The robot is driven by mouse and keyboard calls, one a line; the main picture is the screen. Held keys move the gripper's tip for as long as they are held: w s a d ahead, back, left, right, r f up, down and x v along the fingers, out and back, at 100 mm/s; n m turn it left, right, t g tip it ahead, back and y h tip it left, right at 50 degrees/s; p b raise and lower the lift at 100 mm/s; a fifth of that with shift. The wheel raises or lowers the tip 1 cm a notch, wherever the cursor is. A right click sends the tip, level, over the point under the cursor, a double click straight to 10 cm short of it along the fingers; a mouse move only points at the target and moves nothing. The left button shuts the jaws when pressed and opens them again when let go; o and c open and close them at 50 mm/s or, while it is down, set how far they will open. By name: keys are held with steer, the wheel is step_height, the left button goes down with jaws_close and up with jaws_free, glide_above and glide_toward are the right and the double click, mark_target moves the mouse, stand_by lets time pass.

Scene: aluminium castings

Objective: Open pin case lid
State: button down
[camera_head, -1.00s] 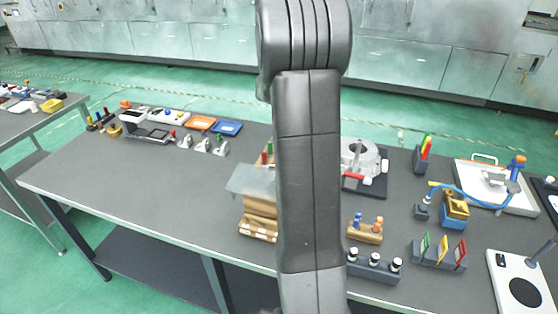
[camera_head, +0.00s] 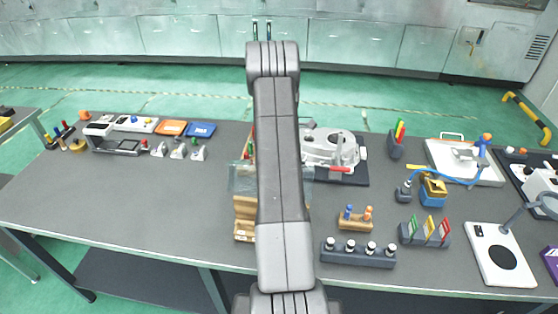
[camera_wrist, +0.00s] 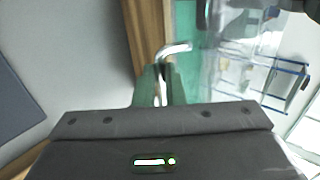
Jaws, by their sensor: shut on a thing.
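The pin case (camera_head: 244,218) is a light wooden box near the middle of the table, partly hidden behind my arm in the head view. Its clear lid (camera_head: 242,178) shows as a see-through panel at the top of the case, standing out on both sides of my arm. In the wrist view, a wooden edge (camera_wrist: 146,35) and clear panel (camera_wrist: 228,60) lie beyond my gripper (camera_wrist: 156,80). Its green fingers are shut on a bent silver handle (camera_wrist: 175,48). The head view hides my gripper behind the arm.
A white round casting (camera_head: 330,145) on a dark plate stands just right of the case. A small wooden peg block (camera_head: 354,222) and dark rack (camera_head: 357,254) are in front right.

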steer(key=shift+f, duration=0.25)
steer(key=c, duration=1.5)
jaws_free()
steer(key=shift+r, duration=0.15)
